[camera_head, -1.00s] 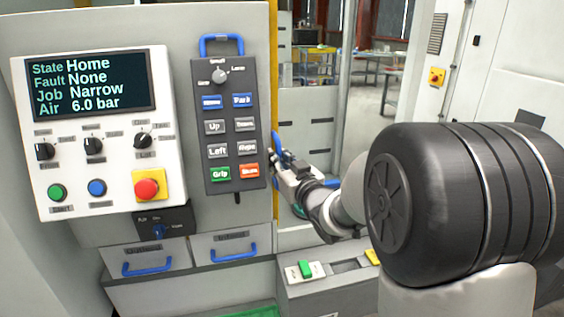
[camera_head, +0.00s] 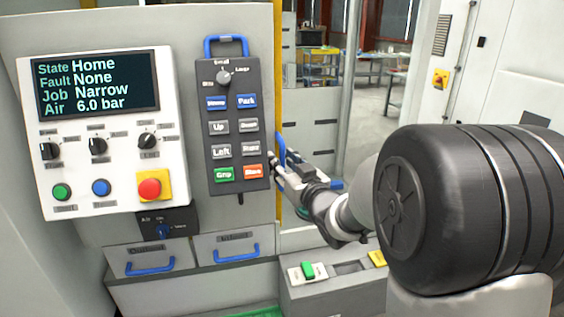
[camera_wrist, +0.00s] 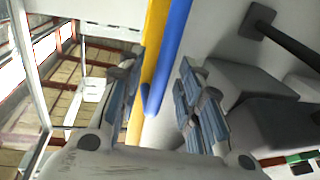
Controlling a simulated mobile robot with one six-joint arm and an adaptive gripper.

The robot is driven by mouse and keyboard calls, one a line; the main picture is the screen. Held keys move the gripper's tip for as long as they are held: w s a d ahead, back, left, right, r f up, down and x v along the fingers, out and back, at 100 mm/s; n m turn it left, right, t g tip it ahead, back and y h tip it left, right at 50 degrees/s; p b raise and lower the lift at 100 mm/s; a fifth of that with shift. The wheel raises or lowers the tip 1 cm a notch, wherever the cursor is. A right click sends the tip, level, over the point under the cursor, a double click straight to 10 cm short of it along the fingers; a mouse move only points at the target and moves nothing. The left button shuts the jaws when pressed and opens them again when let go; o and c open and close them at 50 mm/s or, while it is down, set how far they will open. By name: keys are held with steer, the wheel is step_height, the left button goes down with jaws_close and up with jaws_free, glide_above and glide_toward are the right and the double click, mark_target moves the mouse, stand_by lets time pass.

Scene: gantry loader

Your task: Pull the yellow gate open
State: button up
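The yellow gate edge (camera_head: 278,95) is a narrow upright strip right of the control panel in the head view. A blue bar handle (camera_head: 281,147) stands on it. In the wrist view the yellow edge (camera_wrist: 154,45) and blue handle (camera_wrist: 174,45) run side by side, down to between my fingers. My gripper (camera_head: 277,165) is at the handle's lower part. In the wrist view my gripper (camera_wrist: 161,72) is open, one finger on each side of the handle's lower end. I cannot tell whether either finger touches it.
A hanging pendant (camera_head: 236,125) with buttons is just left of the handle. The control panel (camera_head: 105,130) reads Home, fault None. Drawers (camera_head: 233,243) and a low box with a green switch (camera_head: 307,270) sit below. A dark rod (camera_wrist: 290,45) shows at the wrist view's right.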

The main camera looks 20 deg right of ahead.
steer(key=s+d, duration=0.1)
steer(key=s, duration=1)
steer(key=shift+d, duration=0.25)
steer(key=s+a+f+g+h, duration=0.1)
steer(key=s+a+f+g, duration=0.1)
steer(key=s, duration=0.7)
steer(key=s+a+f+m+g, duration=0.1)
steer(key=s+a+f+g, duration=0.1)
steer(key=s+g, duration=0.4)
steer(key=s+a+f+g+h, duration=0.1)
steer(key=s+a+f+g, duration=0.2)
steer(key=s, duration=1)
steer(key=shift+s+f+m+g+h, duration=0.2)
steer(key=shift+f+m+g+h, duration=0.1)
steer(key=shift+f+g, duration=0.65)
